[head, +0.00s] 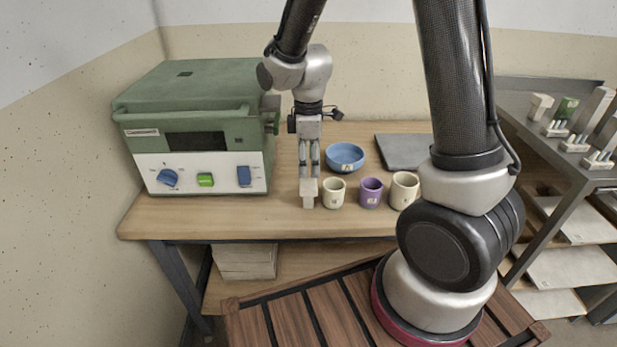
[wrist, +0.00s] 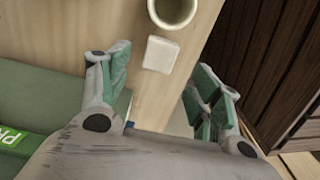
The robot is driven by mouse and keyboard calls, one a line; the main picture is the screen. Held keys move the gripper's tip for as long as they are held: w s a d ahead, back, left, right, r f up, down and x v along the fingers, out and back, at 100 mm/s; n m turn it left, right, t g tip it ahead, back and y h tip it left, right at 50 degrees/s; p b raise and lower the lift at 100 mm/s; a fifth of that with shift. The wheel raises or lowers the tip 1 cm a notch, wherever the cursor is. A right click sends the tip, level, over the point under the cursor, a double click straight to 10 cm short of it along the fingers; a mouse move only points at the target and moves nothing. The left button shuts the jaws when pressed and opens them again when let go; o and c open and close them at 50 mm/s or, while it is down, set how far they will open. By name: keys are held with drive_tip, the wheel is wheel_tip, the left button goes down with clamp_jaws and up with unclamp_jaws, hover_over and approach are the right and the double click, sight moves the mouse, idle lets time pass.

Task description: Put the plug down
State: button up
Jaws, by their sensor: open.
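The plug (head: 308,190) is a small whitish block standing at the front of the wooden table, left of the cups. In the wrist view the plug (wrist: 161,54) shows as a pale rounded square between and slightly beyond the fingertips. My gripper (head: 309,173) points down right above it. Its two green-padded fingers are spread, with a gap on each side of the plug in the wrist view. The plug's lower edge is near the table's front edge.
A cream cup (head: 334,194) stands close right of the plug, then a purple cup (head: 371,193) and another cream cup (head: 404,190). A blue bowl (head: 345,157) and grey slab (head: 403,152) lie behind. A green kiln-like box (head: 199,125) stands left.

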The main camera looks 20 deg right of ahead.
drive_tip(key=s+d+r+m+t, duration=0.1)
drive_tip(key=s+d+r+m, duration=0.3)
drive_tip(key=r, duration=0.4)
drive_tip(key=s+d+r+m+t, duration=0.1)
drive_tip(key=s+d+r+m, duration=0.3)
drive_tip(key=r, duration=0.5)
drive_tip(key=s+d+r+m+t, duration=0.1)
drive_tip(key=s+d+r+m, duration=0.1)
drive_tip(key=s, duration=0.3)
drive_tip(key=s+d+r+m+t, duration=0.1)
drive_tip(key=s+d+r+m, duration=0.1)
drive_tip(key=s, duration=0.4)
drive_tip(key=shift+s+d+m, duration=0.25)
drive_tip(key=shift+d+m, duration=0.65)
drive_tip(key=shift+m, duration=0.3)
drive_tip(key=shift+c, duration=0.3)
